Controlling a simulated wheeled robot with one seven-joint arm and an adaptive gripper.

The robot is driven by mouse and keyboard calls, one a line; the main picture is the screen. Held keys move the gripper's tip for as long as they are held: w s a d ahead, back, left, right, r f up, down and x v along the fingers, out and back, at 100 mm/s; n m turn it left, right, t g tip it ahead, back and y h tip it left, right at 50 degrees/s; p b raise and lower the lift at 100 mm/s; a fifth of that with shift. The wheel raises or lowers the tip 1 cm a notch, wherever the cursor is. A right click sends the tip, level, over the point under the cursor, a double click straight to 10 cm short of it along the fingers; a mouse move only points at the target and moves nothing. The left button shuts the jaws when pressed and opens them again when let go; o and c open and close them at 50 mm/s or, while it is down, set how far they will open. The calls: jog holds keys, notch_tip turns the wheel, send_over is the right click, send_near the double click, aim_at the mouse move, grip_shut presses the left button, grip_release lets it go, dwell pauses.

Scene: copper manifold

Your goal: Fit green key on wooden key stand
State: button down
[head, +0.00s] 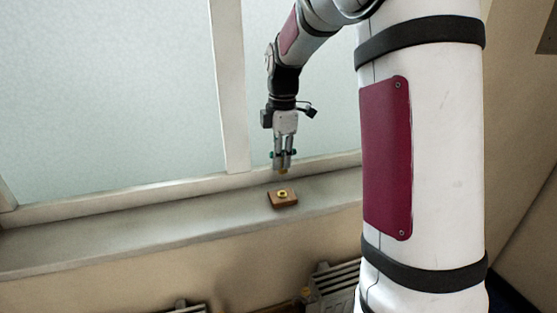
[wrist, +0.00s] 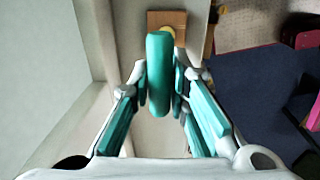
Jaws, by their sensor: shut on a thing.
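The green key (wrist: 158,75) shows in the wrist view as a rounded teal piece between the fingertips. My gripper (wrist: 160,85) is shut on it. In the head view my gripper (head: 283,158) points down above the window sill, with a small yellow tip below the fingers. The wooden key stand (head: 283,200) is a small brown block with a yellow ring on top, on the sill just below my gripper, with a gap between. In the wrist view the stand (wrist: 152,19) is at the top, partly hidden behind the key.
The pale sill (head: 130,235) is clear to the left of the stand. A frosted window (head: 110,100) with a white frame stands behind it. Radiators (head: 335,285) are below the sill. In the wrist view a dark blue floor area (wrist: 255,95) lies to the right.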

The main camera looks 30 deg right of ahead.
jog(key=shift+f+b, duration=1.05)
jog(key=shift+f, duration=1.35)
jog(key=shift+f+p, duration=0.15)
jog(key=shift+p, duration=0.4)
jog(key=shift+f, duration=0.9)
dwell(0.7)
jog(key=c, duration=1.4)
grip_release()
jog(key=shift+c, duration=0.2)
jog(key=r, duration=0.8)
jog(key=s+r, duration=0.1)
jog(key=r, duration=0.3)
jog(key=shift+f, duration=0.1)
